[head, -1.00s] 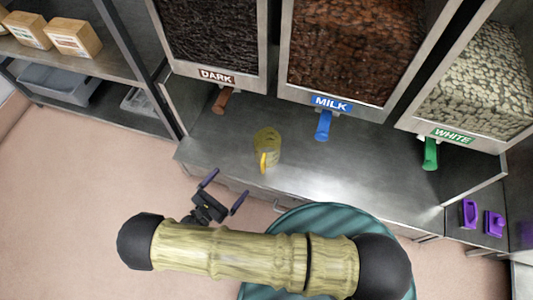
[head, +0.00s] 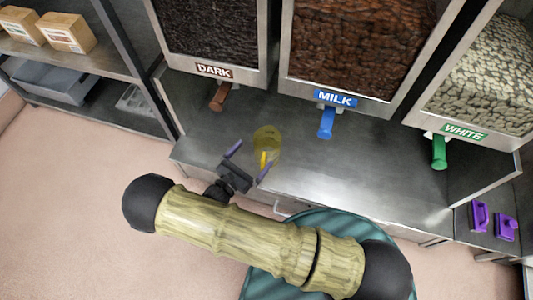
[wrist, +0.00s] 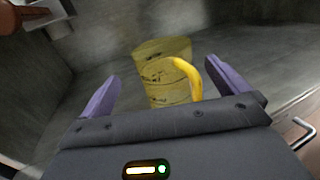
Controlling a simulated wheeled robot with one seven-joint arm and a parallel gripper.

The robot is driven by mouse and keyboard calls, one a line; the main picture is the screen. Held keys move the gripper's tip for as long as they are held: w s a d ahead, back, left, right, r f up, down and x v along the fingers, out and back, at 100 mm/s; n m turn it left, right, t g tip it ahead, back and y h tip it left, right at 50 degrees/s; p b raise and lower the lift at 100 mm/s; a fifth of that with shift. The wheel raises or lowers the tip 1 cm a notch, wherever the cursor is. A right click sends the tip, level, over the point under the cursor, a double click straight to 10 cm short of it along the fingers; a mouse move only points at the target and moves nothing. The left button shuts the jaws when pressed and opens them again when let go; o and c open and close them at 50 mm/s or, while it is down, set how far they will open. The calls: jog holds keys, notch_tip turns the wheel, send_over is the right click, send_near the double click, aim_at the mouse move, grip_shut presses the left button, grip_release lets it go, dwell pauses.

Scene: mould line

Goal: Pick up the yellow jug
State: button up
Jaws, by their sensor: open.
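The yellow jug (head: 267,138) is see-through and stands upright on the grey metal counter, below and between the DARK and MILK dispensers. Its solid yellow handle faces my gripper. My gripper (head: 249,160) is open and empty, at the counter's front edge just short of the jug. In the wrist view the jug (wrist: 163,72) shows ahead, between and beyond the two purple fingers of my gripper (wrist: 170,88). The fingers look apart from the jug.
The DARK (head: 217,96), MILK (head: 326,122) and WHITE (head: 439,152) spouts hang over the counter (head: 350,180). A shelf with boxes (head: 66,33) stands left. Purple items (head: 480,216) lie at the right. The counter right of the jug is clear.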

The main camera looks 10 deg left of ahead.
aim_at(258, 151)
jog(key=shift+w+d+f+b, duration=0.15)
jog(key=shift+w+d+b, duration=0.15)
jog(key=shift+w+b, duration=0.2)
jog(key=b+x, duration=0.2)
jog(key=x, duration=0.2)
jog(key=shift+d+b, duration=0.1)
jog(key=shift+b, duration=0.25)
jog(key=shift+c, duration=0.2)
jog(key=c, duration=1.2)
jog(key=shift+o, duration=0.2)
notch_tip(258, 151, up, 10)
jog(key=p, duration=0.6)
